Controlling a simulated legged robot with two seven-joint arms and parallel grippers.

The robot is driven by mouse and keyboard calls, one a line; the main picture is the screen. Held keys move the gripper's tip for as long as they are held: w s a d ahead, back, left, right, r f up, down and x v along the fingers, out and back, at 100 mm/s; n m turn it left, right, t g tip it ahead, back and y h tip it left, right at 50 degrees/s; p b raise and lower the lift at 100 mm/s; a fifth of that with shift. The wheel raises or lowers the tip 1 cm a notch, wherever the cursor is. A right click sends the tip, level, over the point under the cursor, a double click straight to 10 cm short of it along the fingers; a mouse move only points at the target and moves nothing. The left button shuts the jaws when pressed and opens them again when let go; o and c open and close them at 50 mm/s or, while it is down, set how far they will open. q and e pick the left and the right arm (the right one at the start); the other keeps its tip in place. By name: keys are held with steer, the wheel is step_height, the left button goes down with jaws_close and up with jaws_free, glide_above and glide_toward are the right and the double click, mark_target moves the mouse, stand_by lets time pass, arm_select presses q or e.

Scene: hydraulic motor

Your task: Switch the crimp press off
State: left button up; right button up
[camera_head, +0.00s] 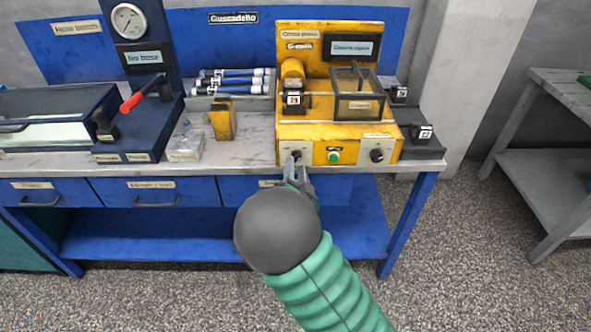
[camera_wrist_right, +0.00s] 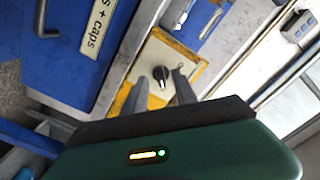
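The yellow crimp press (camera_head: 350,129) stands on the bench top. Its front panel has a dark knob (camera_head: 297,157) at the left, a green button (camera_head: 334,157) in the middle and another black knob (camera_head: 377,155) at the right. My right gripper (camera_head: 298,170) is in front of the left knob and partly covers it. In the right wrist view the black knob (camera_wrist_right: 158,76) on its pale plate shows between and beyond the two fingertips (camera_wrist_right: 162,82). The fingers are apart; I cannot tell if they touch the knob. My left gripper is not in view.
The grey bench top (camera_head: 250,151) has blue drawers (camera_head: 150,191) just under its front edge, close to my right gripper. A hose press with a red lever (camera_head: 133,102) and a yellow block (camera_head: 222,120) stand to the left. A second table (camera_head: 555,90) is at the right.

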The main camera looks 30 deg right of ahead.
steer(key=shift+x, duration=0.85)
jaws_close()
